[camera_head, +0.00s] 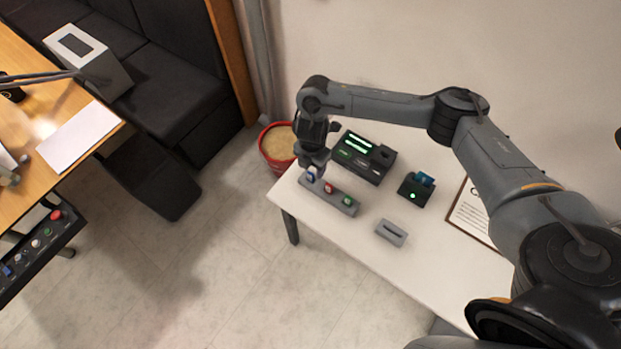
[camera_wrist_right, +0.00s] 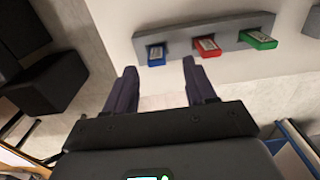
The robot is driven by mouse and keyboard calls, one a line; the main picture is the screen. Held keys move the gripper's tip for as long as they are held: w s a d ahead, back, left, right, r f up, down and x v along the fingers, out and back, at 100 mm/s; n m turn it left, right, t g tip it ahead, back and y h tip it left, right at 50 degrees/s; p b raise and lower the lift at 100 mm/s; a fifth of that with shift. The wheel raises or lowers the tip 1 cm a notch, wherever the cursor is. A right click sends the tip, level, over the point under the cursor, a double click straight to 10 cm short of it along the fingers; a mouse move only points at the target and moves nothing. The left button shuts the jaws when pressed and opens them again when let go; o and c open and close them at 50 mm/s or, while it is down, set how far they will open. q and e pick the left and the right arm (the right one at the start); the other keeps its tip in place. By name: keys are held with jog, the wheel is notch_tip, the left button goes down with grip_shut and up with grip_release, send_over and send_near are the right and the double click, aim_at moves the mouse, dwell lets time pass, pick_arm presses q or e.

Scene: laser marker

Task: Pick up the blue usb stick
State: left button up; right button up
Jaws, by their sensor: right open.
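The blue usb stick (camera_head: 311,173) stands in the left end of a grey holder (camera_head: 344,203) on the white table. In the right wrist view the blue usb stick (camera_wrist_right: 156,54) lies ahead of the two fingers, between their lines and apart from them. A red usb stick (camera_wrist_right: 207,46) and a green usb stick (camera_wrist_right: 258,39) sit beside it in the same holder. My right gripper (camera_wrist_right: 163,84) is open and empty. In the head view my right gripper (camera_head: 313,164) is over the holder's left end, close to the blue stick. My left gripper is not in view.
A black device with green displays (camera_head: 362,157) stands behind the holder. A small black box with a blue part (camera_head: 416,189), a grey slotted block (camera_head: 391,232) and a clipboard (camera_head: 474,217) are on the table. A red bucket (camera_head: 278,148) stands beyond the table's left edge.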

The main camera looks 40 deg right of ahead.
aim_at(311, 173)
jog(key=shift+w+a+f+b, duration=0.15)
jog(key=shift+f+b, duration=0.35)
jog(key=shift+f, duration=2.2)
grip_shut()
